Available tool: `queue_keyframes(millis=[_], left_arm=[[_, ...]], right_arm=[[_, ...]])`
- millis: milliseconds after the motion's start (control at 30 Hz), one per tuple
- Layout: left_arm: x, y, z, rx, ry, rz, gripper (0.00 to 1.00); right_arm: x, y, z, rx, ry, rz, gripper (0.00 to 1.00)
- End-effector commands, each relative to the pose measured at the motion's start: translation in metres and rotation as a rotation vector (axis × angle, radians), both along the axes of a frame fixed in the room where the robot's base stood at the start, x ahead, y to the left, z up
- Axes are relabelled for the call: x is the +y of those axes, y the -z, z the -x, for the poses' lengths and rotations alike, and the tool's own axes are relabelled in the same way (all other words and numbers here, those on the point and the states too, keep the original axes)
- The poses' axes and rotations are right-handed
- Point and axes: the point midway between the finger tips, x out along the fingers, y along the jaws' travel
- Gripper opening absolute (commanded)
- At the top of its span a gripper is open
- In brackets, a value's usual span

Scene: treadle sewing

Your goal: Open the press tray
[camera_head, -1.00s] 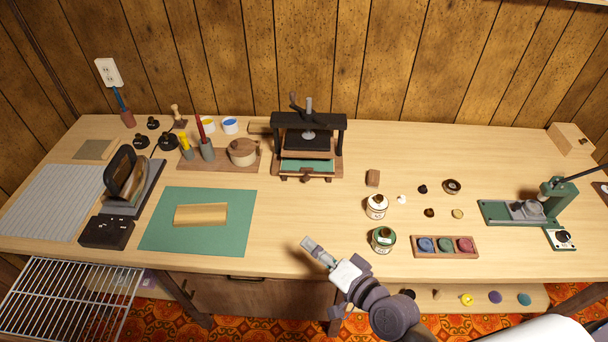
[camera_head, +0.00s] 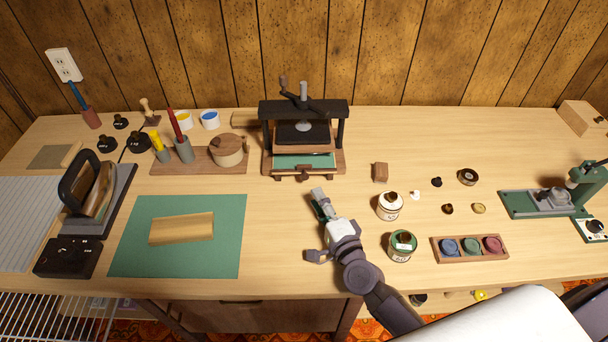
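The press (camera_head: 341,135) stands at the back middle of the table, with a black frame, a screw handle on top and a wooden base. Its tray (camera_head: 304,161), with a green surface, sits low at the front under the black plate. A small brown knob (camera_head: 303,176) is on the tray's front edge. My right gripper (camera_head: 318,196) is above the table just in front of the press, close to the knob and a little to its right, apparently not touching. Its fingers are seen small and from above, so their opening is unclear. My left gripper is not in view.
A white jar (camera_head: 390,207) and a green jar (camera_head: 401,247) stand right of my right arm. A brown block (camera_head: 380,172) lies right of the press. A green mat (camera_head: 131,236) with a gold piece lies to the left. Bare wood lies between mat and gripper.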

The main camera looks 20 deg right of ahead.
Motion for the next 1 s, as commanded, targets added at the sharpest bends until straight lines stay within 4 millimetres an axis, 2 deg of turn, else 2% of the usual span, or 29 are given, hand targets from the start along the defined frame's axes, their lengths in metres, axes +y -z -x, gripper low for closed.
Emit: queue_keyframes(millis=[33, 200, 400, 600, 833, 867, 1000], left_arm=[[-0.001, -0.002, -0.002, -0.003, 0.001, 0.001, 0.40], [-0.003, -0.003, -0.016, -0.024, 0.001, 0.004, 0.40], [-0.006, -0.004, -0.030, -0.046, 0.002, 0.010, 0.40], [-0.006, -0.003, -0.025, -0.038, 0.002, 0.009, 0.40], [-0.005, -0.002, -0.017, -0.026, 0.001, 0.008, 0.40], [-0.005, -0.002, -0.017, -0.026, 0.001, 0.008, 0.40], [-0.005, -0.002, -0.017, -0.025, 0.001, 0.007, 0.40]], right_arm=[[0.001, -0.003, -0.013, -0.003, 0.001, 0.000, 0.34], [0.006, -0.001, -0.048, -0.003, -0.001, 0.001, 0.34], [0.009, 0.000, -0.076, -0.001, -0.001, 0.001, 0.34], [0.010, 0.000, -0.087, -0.001, -0.001, 0.001, 0.34], [0.010, 0.000, -0.087, 0.000, -0.001, 0.001, 0.34], [0.010, 0.000, -0.087, 0.000, -0.001, 0.001, 0.33], [0.010, 0.000, -0.087, 0.000, -0.001, 0.001, 0.09]])
